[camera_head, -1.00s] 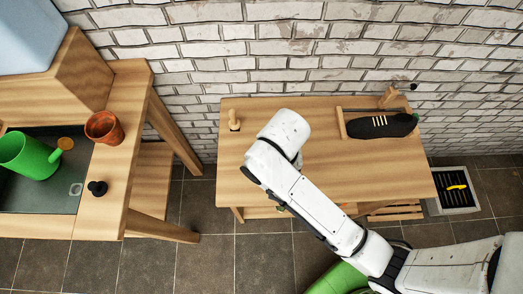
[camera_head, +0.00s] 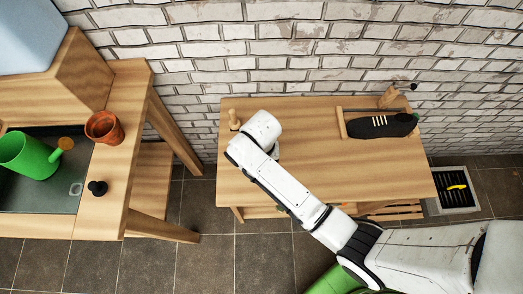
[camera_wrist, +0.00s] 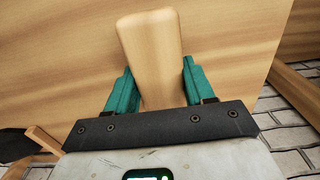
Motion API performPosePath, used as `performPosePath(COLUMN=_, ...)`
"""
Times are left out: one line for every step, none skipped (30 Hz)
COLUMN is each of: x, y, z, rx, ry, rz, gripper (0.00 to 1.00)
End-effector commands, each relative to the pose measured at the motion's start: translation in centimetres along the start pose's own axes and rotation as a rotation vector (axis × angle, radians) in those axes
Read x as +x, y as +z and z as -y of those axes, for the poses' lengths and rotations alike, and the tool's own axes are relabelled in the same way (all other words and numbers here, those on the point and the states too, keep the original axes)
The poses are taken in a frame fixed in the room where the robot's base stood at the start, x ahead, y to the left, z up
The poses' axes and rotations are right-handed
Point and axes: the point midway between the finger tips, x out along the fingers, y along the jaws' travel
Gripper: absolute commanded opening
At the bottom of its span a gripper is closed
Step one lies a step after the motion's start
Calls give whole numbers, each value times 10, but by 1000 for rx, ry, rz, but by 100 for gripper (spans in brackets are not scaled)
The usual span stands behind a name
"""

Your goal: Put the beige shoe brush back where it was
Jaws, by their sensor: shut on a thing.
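In the wrist view, a smooth beige wooden piece, which I take for the beige shoe brush (camera_wrist: 152,40), stands between the two teal fingers of my gripper (camera_wrist: 158,86). My gripper is shut on it. Whether the brush touches the table cannot be told.
A black shoe (camera_head: 380,126) lies by a wooden frame (camera_head: 343,123) at the table's back right. A brick wall (camera_head: 300,60) stands behind. At left is a wooden bench (camera_head: 112,160) with a terracotta pot (camera_head: 102,127) and green watering can (camera_head: 30,153). The table's middle is clear.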

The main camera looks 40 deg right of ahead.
Motion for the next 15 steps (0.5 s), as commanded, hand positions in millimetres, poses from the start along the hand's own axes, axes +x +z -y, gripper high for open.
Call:
performPosePath(x=0, y=0, z=0, rx=0, ry=-1, rz=-1, gripper=9)
performPosePath(x=0, y=0, z=0, rx=0, ry=-1, rz=0, gripper=9)
performPosePath(x=-1, y=0, z=0, rx=0, ry=-1, rz=0, gripper=9)
performPosePath(x=-1, y=0, z=0, rx=0, ry=-1, rz=0, gripper=9)
performPosePath(x=0, y=0, z=0, rx=0, ry=0, rz=0, gripper=9)
performPosePath(x=0, y=0, z=0, rx=0, ry=0, rz=0, gripper=9)
performPosePath(x=1, y=0, z=0, rx=0, ry=0, rz=0, gripper=9)
performPosePath(x=2, y=0, z=0, rx=0, ry=0, rz=0, gripper=9)
performPosePath(x=2, y=0, z=0, rx=0, ry=0, rz=0, gripper=56)
performPosePath(x=2, y=0, z=0, rx=0, ry=0, rz=0, gripper=59)
performPosePath(x=2, y=0, z=0, rx=0, ry=0, rz=0, gripper=62)
performPosePath(x=2, y=0, z=0, rx=0, ry=0, rz=0, gripper=65)
performPosePath(x=2, y=0, z=0, rx=0, ry=0, rz=0, gripper=68)
performPosePath(x=2, y=0, z=0, rx=0, ry=0, rz=0, gripper=71)
performPosePath(x=2, y=0, z=0, rx=0, ry=0, rz=0, gripper=75)
